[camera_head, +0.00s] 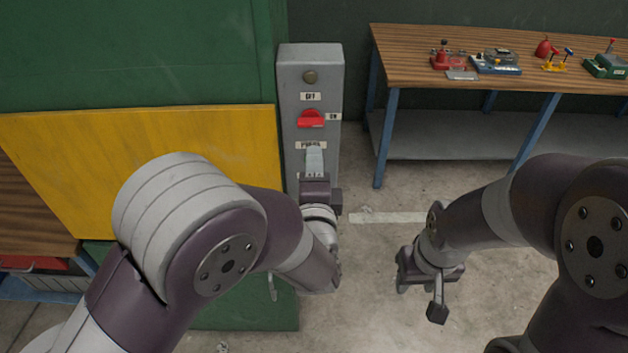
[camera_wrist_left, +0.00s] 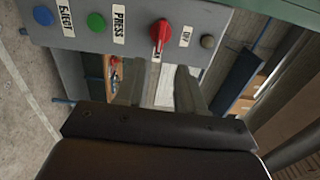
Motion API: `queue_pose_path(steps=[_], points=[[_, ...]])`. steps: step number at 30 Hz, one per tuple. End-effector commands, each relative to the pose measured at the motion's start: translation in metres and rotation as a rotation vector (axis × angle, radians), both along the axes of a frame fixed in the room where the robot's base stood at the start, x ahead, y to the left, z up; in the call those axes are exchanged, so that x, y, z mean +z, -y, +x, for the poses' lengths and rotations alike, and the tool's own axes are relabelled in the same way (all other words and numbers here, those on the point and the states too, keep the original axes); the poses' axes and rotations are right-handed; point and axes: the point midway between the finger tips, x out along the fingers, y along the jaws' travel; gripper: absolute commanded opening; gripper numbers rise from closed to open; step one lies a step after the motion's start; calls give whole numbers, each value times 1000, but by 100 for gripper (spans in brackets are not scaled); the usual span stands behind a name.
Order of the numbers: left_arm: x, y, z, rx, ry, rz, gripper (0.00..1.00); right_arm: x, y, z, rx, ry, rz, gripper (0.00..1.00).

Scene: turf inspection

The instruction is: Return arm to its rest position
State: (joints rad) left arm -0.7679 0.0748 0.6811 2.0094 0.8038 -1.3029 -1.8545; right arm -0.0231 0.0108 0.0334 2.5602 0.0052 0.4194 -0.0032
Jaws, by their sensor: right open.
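My left arm reaches in from the left, and its left gripper (camera_head: 315,165) is in front of the lower part of a grey control panel (camera_head: 290,80). In the left wrist view the left gripper (camera_wrist_left: 158,92) has its two fingers apart with nothing between them, just below the panel (camera_wrist_left: 200,52) in the picture. Whether it touches the panel I cannot tell. My right gripper (camera_head: 420,288) is open and empty, pointing down above the concrete floor.
The panel carries a red switch (camera_head: 311,119), a dark knob (camera_head: 310,77), a green button (camera_wrist_left: 96,22) and a blue button (camera_wrist_left: 43,15). A yellow board (camera_head: 150,145) and green cabinet stand left. A workbench (camera_head: 420,60) holding small items stands back right. Floor between is clear.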

Motion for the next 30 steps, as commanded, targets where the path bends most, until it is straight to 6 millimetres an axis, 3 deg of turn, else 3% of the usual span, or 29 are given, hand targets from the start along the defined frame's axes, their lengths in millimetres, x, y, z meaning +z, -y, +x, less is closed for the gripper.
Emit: queue_pose_path(steps=[6,18,21,23,25,27,29,30], points=[[0,0,-19,0,1,0,38,-6,0,0,0,0,0,43],[1,0,-19,1,1,0,38,-5,0,0,0,0,0,43],[-3,1,-19,-4,-16,-70,38,-5,0,0,0,0,0,43],[-20,9,-20,-37,-106,-205,38,-5,0,0,0,0,0,43],[-61,30,-36,-103,-342,-428,38,-5,0,0,0,0,0,43],[-107,41,-65,-80,-674,-680,38,-11,0,0,0,1,0,43],[-143,23,-93,83,-942,-860,38,-22,0,0,0,1,0,43],[-161,1,-112,247,-1084,-952,38,-30,0,0,0,0,0,43]])
